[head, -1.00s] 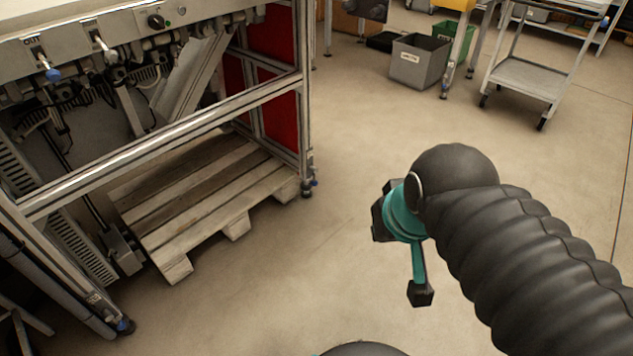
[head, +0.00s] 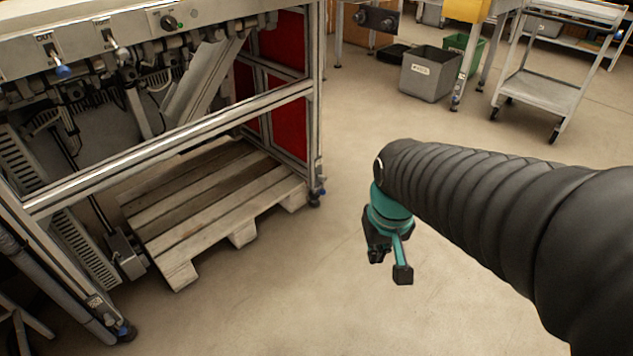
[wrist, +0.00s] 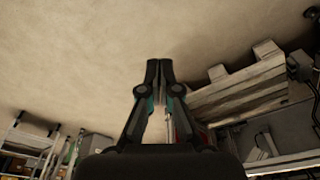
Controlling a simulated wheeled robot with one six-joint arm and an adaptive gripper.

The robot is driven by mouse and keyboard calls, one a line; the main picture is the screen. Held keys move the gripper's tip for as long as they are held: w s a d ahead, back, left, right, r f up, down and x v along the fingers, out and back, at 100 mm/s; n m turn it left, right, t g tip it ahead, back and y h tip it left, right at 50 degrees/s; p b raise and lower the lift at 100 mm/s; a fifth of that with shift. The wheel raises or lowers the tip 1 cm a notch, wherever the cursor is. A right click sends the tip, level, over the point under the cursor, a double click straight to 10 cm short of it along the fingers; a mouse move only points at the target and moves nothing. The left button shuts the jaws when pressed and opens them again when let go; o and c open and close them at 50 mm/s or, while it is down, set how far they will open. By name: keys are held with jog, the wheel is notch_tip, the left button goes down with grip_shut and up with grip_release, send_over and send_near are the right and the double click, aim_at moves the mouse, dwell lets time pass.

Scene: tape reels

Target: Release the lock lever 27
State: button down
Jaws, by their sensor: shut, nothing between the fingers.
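No part marked 27 can be read in either view. On the front panel of the machine bench (head: 85,45) at upper left of the head view are a lever with a blue tip (head: 63,71), under a label that seems to read OUT, and a second pale lever (head: 118,46). I cannot tell whether either is lock lever 27. My gripper (head: 376,256) hangs over open floor to the right of the bench, well apart from the levers. In the wrist view my gripper (wrist: 159,66) is shut and empty, its fingertips together against bare floor.
A wooden pallet (head: 210,205) lies under the bench frame. A black knob (head: 168,22) is on the panel. A grey bin (head: 428,74) and a wheeled cart (head: 540,90) stand at the back right. The floor between the bench and my arm is clear.

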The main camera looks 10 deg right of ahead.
jog(key=w+f+n+t+b, duration=0.1)
jog(key=w+f+n+t, duration=0.1)
jog(key=w+f, duration=1.1)
jog(key=w+a+f+n+t+b, duration=0.1)
jog(key=w+f+n, duration=0.3)
jog(key=w+f, duration=0.9)
jog(key=w+f+n+t+b, duration=0.3)
jog(key=w+f, duration=1)
jog(key=f, duration=0.9)
jog(key=shift+w+a+f+y, duration=0.15)
jog(key=shift+w+f+y, duration=0.15)
jog(key=w+a+r+n+t+y, duration=0.1)
jog(key=w+r+n+t, duration=0.3)
jog(key=w+r, duration=0.5)
jog(key=shift+w+a+r+n+t, duration=0.35)
jog(key=shift+r+t, duration=0.3)
jog(key=shift+t, duration=0.45)
jog(key=shift+w, duration=0.1)
